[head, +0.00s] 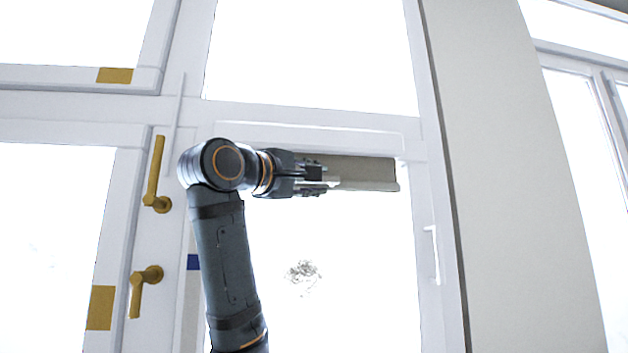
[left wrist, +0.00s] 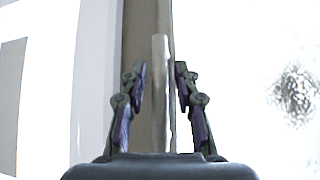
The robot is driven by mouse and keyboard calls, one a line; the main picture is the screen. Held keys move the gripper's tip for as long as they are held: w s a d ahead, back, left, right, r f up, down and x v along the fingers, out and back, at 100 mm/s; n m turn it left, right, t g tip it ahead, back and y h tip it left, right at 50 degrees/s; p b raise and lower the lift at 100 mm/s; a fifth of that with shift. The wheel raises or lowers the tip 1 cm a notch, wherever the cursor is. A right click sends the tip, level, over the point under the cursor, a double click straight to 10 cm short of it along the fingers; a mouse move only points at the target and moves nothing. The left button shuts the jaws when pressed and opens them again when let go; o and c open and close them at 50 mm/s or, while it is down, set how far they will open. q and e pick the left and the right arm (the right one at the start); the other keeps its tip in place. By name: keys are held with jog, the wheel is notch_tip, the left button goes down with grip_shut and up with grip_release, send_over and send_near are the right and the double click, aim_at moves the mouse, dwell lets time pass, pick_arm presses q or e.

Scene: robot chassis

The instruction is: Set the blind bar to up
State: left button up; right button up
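The blind (head: 362,170) is a short grey-beige panel hanging below the upper frame of the middle window. A thin ledge runs along its lower edge. A pale bar (head: 333,184) shows at my left fingertips, in front of the blind's lower part. My left gripper (head: 318,179) is level with that bar, and the arm covers the blind's left part. In the left wrist view the pale bar (left wrist: 160,90) stands between the two fingers (left wrist: 160,88) with a gap on each side, and the blind (left wrist: 137,40) lies behind it. My right gripper is out of view.
Two brass handles (head: 156,180) (head: 146,287) sit on the window frame left of my arm. A white handle (head: 434,254) is on the right frame. A grey wall strip (head: 490,170) stands right of the window. Bright glass lies below the blind.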

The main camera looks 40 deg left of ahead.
pick_arm(q)
jog(key=shift+s, duration=0.15)
jog(key=s+f, duration=0.1)
jog(key=s, duration=1)
jog(key=shift+s+d+f, duration=0.25)
jog(key=shift+d+f, duration=0.1)
jog(key=shift+d, duration=0.05)
jog(key=shift+w, duration=0.1)
